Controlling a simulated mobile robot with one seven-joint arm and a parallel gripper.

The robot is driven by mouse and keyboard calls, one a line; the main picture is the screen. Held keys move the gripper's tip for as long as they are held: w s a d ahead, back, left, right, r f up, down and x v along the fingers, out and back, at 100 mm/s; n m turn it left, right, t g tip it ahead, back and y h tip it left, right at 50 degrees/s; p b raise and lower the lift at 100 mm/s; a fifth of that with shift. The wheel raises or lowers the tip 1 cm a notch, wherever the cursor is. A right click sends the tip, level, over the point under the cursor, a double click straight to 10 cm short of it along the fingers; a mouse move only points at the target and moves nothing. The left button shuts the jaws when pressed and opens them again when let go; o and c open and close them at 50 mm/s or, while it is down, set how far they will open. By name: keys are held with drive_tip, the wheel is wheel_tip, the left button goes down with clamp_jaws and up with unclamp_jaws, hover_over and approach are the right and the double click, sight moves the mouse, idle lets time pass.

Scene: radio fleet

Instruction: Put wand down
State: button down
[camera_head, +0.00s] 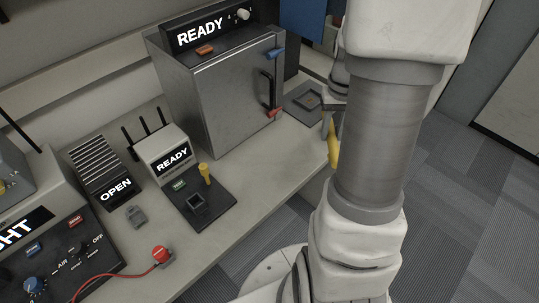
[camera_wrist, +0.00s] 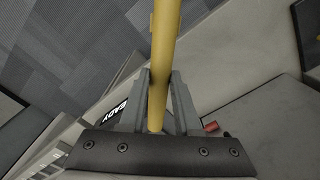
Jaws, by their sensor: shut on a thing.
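The wand is a yellow rod (camera_wrist: 164,45), seen close up in the wrist view. My gripper (camera_wrist: 162,88) is shut on it, with a grey finger on each side, and the wand runs up past the fingertips to the top edge. In the head view, part of the yellow wand (camera_head: 334,146) shows beside my arm, near the counter's front edge. My gripper (camera_head: 333,105) is partly hidden there behind my arm. Whether the wand touches anything is not clear.
On the counter (camera_head: 245,190) stand a metal cabinet (camera_head: 235,95) with a red-ended handle, a READY device (camera_head: 165,160), a dark pad (camera_head: 213,212) with a yellow knob, and an OPEN ribbed unit (camera_head: 100,170). A dark tray (camera_head: 304,102) lies right of the cabinet. Bare counter shows in front.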

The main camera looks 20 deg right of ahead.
drive_tip(key=shift+d, duration=0.2)
drive_tip(key=b, duration=0.1)
hover_over(285, 170)
wheel_tip(285, 170, down, 7)
drive_tip(key=shift+f, duration=0.1)
drive_tip(key=shift+f+b, duration=0.6)
drive_tip(key=shift+f, duration=1.25)
drive_tip(key=shift+f, duration=0.2)
drive_tip(key=c, duration=0.6)
unclamp_jaws()
drive_tip(key=shift+r, duration=0.1)
